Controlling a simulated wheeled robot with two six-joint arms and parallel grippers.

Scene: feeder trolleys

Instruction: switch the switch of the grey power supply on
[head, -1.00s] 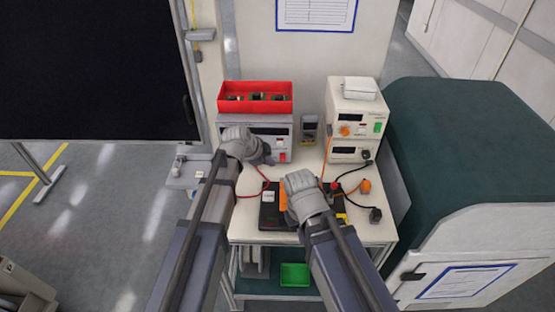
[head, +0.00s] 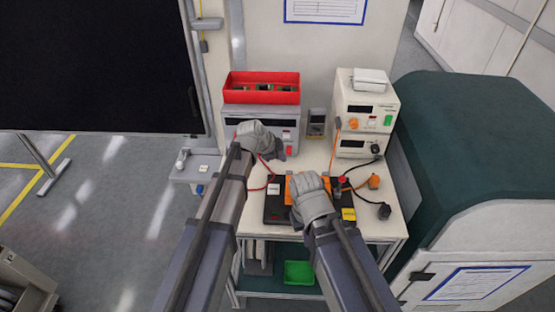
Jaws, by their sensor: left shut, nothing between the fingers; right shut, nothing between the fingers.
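The grey power supply (head: 244,112) stands at the back left of the trolley top, under a red bin. Its red switch (head: 290,150) is at the lower right of its front; I cannot tell which way it is set. My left gripper (head: 277,153) is shut and empty, just left of the switch and in front of the panel. It hides part of the front; a small gap or touch cannot be told. My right gripper (head: 305,205) is shut and empty over a black and orange unit (head: 275,210) on the trolley, and hides part of it.
A red bin (head: 261,92) with dark parts sits on the grey supply. A cream power supply (head: 367,110) stands right, with a small meter (head: 317,123) between. Red, orange and black leads cross the trolley top (head: 310,160). A green-covered cabinet (head: 470,140) stands close right.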

